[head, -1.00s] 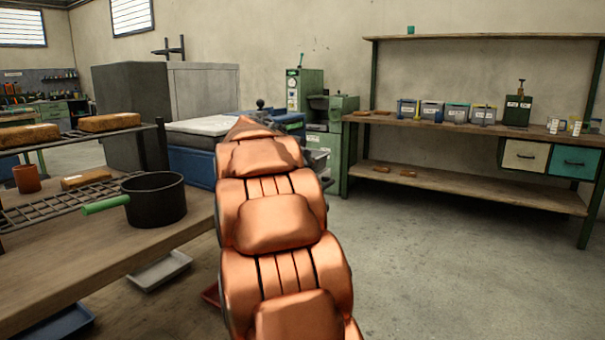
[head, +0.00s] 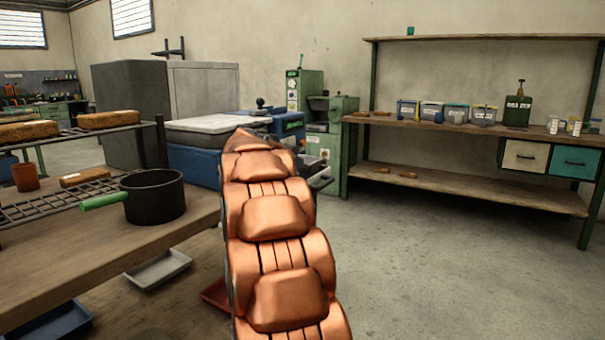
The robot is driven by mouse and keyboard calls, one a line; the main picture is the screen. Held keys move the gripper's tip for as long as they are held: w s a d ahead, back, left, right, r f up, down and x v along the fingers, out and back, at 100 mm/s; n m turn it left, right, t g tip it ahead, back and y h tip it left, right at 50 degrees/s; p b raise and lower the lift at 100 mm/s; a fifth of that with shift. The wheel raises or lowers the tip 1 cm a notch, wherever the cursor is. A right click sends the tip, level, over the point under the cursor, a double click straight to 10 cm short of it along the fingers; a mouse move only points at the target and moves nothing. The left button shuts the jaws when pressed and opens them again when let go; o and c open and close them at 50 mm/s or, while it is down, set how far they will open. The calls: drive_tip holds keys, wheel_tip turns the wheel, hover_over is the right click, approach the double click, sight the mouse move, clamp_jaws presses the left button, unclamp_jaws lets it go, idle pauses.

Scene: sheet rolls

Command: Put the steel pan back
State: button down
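A dark pan (head: 155,200) with a green handle stands upright on the wooden table at the left, beside the wire rack. Its handle points left, over the rack's edge. It is the only pan that I can make out, and it looks black rather than bright steel. My copper-coloured arm reaches forward through the middle of the view, to the right of the pan and apart from it. My gripper cannot be made out; the arm's own links hide what lies beyond them.
The wire rack (head: 40,212) holds brown loaf-like blocks (head: 108,120) and a reddish cup (head: 26,177). Trays (head: 157,268) lie below the table (head: 120,250). A shelf bench (head: 470,130) with bins and drawers stands at the back right. Open floor (head: 430,260) lies in front of it.

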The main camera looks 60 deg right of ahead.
drive_tip(key=shift+f, duration=0.25)
drive_tip(key=c, duration=1.6)
unclamp_jaws()
drive_tip(key=shift+r, duration=0.1)
drive_tip(key=shift+r, duration=0.1)
drive_tip(key=p+v, duration=0.2)
drive_tip(key=v, duration=1)
drive_tip(key=shift+s, duration=0.1)
